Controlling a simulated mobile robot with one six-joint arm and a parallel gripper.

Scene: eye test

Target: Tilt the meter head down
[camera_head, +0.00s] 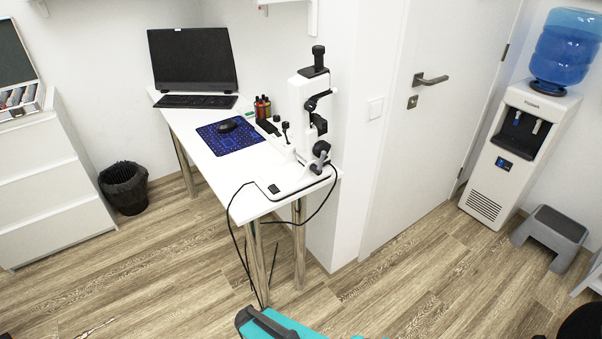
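A white eye-test instrument with black parts stands at the front right end of the white table (215,160). Its upright white body, which I take to be the meter head (299,105), has a black cylinder on top and black knobs and joints down its right side. The body looks about upright; its exact tilt is hard to tell from here. A black joystick (285,130) stands left of it, and a flat white base (290,181) lies below. My gripper is not in view. A teal and dark grey part at the bottom edge may be mine.
A monitor (193,58), keyboard (196,101), blue mat (231,137) with mouse and pen holder (262,107) share the table. Black cables hang at its front. A bin (125,187), drawers (45,180), water cooler (515,150) and step stool (551,237) stand around. Floor before the door is clear.

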